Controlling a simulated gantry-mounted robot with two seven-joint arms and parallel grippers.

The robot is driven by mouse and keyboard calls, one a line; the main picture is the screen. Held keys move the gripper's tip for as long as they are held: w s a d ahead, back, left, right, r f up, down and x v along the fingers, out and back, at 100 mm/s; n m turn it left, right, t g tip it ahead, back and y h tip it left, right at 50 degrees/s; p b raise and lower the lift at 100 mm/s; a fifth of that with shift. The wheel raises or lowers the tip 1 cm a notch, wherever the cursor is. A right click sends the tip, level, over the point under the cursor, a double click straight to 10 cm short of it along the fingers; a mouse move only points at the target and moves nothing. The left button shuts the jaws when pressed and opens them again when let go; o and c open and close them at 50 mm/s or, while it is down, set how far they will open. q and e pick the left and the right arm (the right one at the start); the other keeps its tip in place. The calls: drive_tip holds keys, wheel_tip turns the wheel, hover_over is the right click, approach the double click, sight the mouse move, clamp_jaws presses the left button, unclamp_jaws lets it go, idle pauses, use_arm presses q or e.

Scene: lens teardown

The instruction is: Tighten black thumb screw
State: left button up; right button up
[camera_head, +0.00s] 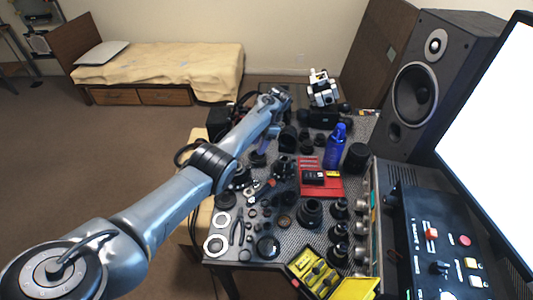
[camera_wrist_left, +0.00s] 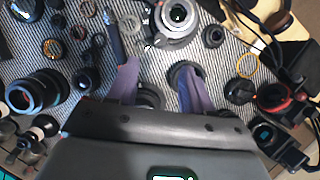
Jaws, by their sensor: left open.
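My left gripper (camera_head: 262,148) reaches over the crowded work table in the head view, partly hidden by my arm. In the left wrist view its two purple-grey fingers (camera_wrist_left: 157,68) are spread apart with nothing held between them. A black ring-shaped part (camera_wrist_left: 148,98) lies below, between the finger bases, and another dark round part (camera_wrist_left: 180,70) is partly covered by the right finger. A silver lens body (camera_wrist_left: 177,16) lies beyond the fingertips. I cannot pick out the black thumb screw among the many small dark parts. My right gripper is in neither view.
A blue bottle (camera_head: 335,147), a red box (camera_head: 320,180) and several black lenses (camera_head: 310,212) crowd the table right of the gripper. An open yellow case (camera_head: 330,285) lies at the front. A speaker (camera_head: 430,85) and a monitor (camera_head: 495,140) stand on the right.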

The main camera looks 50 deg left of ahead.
sight(249, 166)
use_arm(q)
drive_tip(key=x, duration=1)
drive_tip(key=shift+s+f+b, duration=0.1)
drive_tip(key=shift+f+b, duration=0.05)
drive_tip(key=shift+b, duration=0.15)
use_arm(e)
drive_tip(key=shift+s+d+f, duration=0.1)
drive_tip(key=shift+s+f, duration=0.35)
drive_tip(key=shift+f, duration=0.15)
use_arm(q)
clamp_jaws()
